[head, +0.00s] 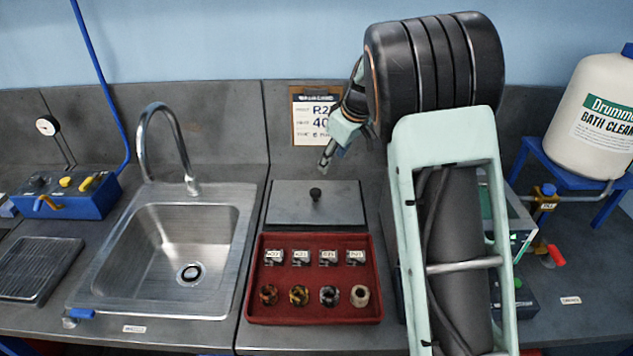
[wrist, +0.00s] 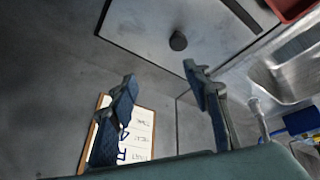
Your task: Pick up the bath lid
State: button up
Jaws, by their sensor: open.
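The bath lid (head: 290,205) is a flat grey rectangular plate with a small black knob (head: 316,194) on top, lying behind the red tray in the head view. In the wrist view the lid (wrist: 150,35) is at the top, with its round knob (wrist: 178,41) beyond the fingertips. My gripper (head: 325,163) is above the back of the lid in the head view, apart from the knob. In the wrist view my gripper (wrist: 160,83) has its two fingers spread wide with nothing between them.
A red tray (head: 314,316) with several small labelled blocks and round pieces is in front of the lid. A steel sink (head: 165,245) with a tall faucet (head: 172,125) is to the left. A clipboard (head: 303,128) leans at the wall. A white drum (head: 592,115) stands at right.

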notch_tip(320, 180, down, 4)
jog(key=s+a+m+g, duration=0.1)
jog(key=s+a, duration=0.1)
send_over(316, 191)
jog(key=s+d, duration=0.2)
jog(key=f, duration=0.4)
jog(key=shift+a+y+p, duration=0.25)
jog(key=shift+y+p, duration=0.1)
jog(key=shift+y, duration=0.05)
jog(key=shift+w+p+x, duration=0.2)
jog(key=shift+p+x, duration=0.7)
jog(key=shift+x, duration=2)
jog(key=shift+r, duration=0.1)
grip_shut()
